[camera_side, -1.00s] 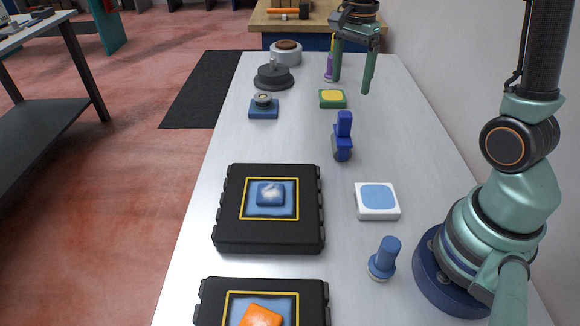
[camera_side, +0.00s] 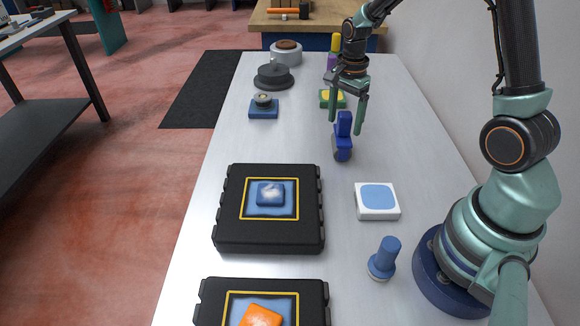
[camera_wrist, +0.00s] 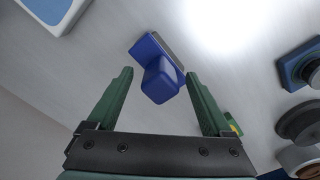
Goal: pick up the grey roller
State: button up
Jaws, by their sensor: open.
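The only thing near my gripper that fits the grey roller is an upright blue-handled piece (camera_side: 342,154) with a narrow grey part on its side, in the middle of the bench. In the wrist view the blue-handled piece (camera_wrist: 162,80) lies between and just beyond the fingertips, its grey strip along the upper edge. My gripper (camera_side: 346,126) is open and empty above it, fingers pointing down on either side of its top. The open fingers also show in the wrist view (camera_wrist: 159,74). I cannot tell whether a finger touches it.
A white block with a blue pad (camera_side: 377,201) and a blue knob (camera_side: 384,259) stand nearer. Two black cases (camera_side: 228,226) lie to the left. A green-yellow block (camera_side: 326,100), a blue block with a round top (camera_side: 264,108) and a dark disc (camera_side: 273,78) stand farther back.

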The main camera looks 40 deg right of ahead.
jog(key=shift+f, duration=0.2)
grip_shut()
jog(key=shift+r, duration=0.1)
dwell(1.2)
